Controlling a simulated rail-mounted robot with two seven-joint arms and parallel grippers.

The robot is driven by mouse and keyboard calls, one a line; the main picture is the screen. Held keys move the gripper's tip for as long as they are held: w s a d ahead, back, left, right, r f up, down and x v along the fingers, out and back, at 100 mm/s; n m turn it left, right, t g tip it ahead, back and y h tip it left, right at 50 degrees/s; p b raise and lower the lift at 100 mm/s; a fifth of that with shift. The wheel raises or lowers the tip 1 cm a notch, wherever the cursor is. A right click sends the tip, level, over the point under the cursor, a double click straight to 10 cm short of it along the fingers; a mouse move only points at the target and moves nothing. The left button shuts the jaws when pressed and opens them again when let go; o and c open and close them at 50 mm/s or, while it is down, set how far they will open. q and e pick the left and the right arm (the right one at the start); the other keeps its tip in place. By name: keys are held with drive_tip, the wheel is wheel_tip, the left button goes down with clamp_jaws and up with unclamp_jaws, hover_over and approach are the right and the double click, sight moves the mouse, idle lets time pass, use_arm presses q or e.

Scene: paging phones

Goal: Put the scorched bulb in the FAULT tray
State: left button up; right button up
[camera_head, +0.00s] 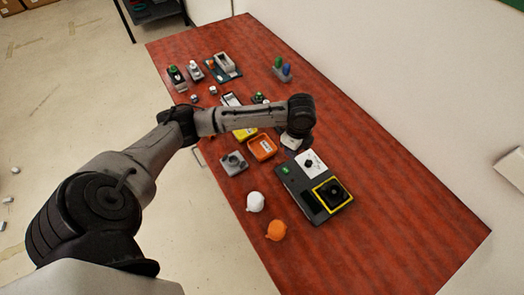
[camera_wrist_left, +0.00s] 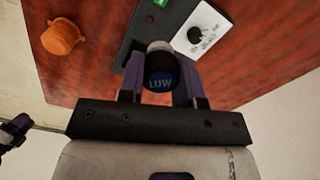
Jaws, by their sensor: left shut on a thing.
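My left gripper (camera_wrist_left: 160,62) is shut on a short dark round piece (camera_wrist_left: 161,80) with a blue end marked LOW and a paler part beyond it. I cannot tell from its visible end whether this is the scorched bulb. In the head view my left gripper (camera_head: 293,143) is mostly hidden under its wrist, just beyond the dark tester. An orange tray (camera_head: 262,147) with a pale label lies left of the gripper, beside a yellow tray (camera_head: 244,134) partly hidden by my arm. I cannot read which is marked FAULT.
The dark tester (camera_head: 293,190) has a white dial panel and a yellow-framed round opening. A grey block (camera_head: 234,163), a white rounded item (camera_head: 255,201) and an orange one (camera_head: 276,230) stand nearby. Green-topped and blue-topped pieces (camera_head: 283,70) stand farther back. The table's right side is clear.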

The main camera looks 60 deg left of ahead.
use_arm(q)
drive_tip(key=s+a+f+m, duration=0.2)
drive_tip(key=a+f, duration=0.2)
drive_tip(key=b, duration=0.2)
hover_over(262, 149)
wheel_tip(262, 149, down, 6)
drive_tip(key=shift+w, duration=0.1)
drive_tip(key=shift+f, duration=2.05)
drive_tip(key=o, duration=0.5)
drive_tip(key=shift+f, duration=0.15)
drive_tip(key=shift+o, duration=0.6)
